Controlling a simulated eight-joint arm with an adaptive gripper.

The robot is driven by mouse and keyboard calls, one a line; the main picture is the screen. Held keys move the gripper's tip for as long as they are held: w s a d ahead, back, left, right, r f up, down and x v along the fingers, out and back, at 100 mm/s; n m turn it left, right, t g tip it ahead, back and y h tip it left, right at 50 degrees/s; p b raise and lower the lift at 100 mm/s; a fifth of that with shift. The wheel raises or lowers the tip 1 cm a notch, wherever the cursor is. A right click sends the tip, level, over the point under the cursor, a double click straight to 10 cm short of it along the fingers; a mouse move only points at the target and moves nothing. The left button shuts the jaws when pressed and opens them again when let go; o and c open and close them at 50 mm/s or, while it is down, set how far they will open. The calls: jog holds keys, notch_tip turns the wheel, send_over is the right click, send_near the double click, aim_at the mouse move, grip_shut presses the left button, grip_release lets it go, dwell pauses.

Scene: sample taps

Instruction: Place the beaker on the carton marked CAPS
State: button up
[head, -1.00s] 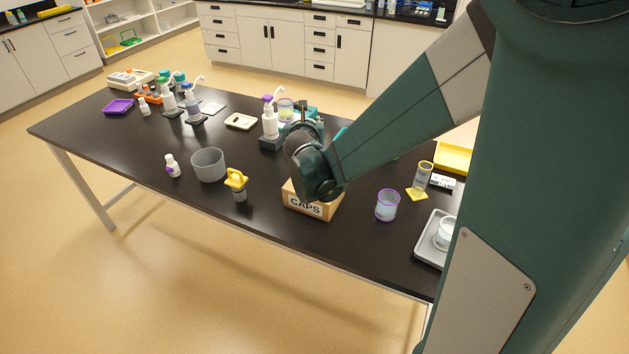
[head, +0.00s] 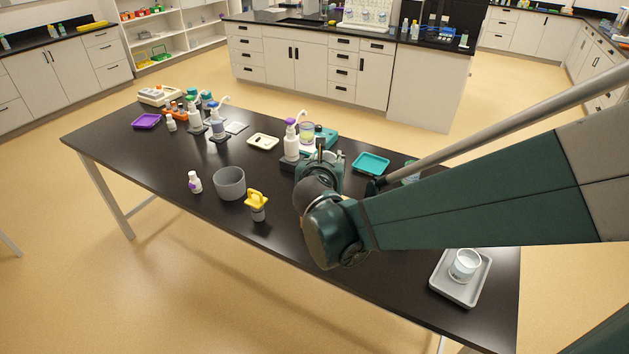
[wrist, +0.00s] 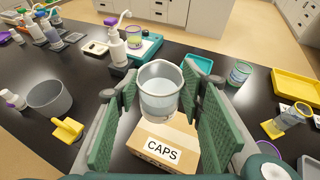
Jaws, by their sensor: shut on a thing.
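My gripper (wrist: 159,92) is shut on a clear glass beaker (wrist: 160,86), with one green ribbed finger on each side. The beaker looks upright in the wrist view. The cardboard carton marked CAPS (wrist: 162,151) stands on the black table below and nearer in that view, its label facing the camera. The beaker overlaps the carton's far part in the picture; I cannot tell whether they touch.
A grey pot (head: 230,184) and a yellow-topped item (head: 257,205) stand left of my gripper. A pump bottle (head: 291,142) stands behind it, with a teal tray (head: 371,163) to the right. A grey tray (head: 445,289) holding a glass vessel (head: 465,265) is at the right.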

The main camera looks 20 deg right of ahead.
dwell(0.3)
jog(key=shift+f+b, duration=0.8)
jog(key=shift+f, duration=2.15)
jog(key=shift+f+b, duration=0.6)
jog(key=shift+f, duration=1.45)
jog(key=shift+f, duration=0.15)
jog(key=o, duration=1.2)
jog(key=shift+r, duration=0.2)
jog(key=shift+p+v, duration=1.15)
jog(key=shift+v, duration=4.8)
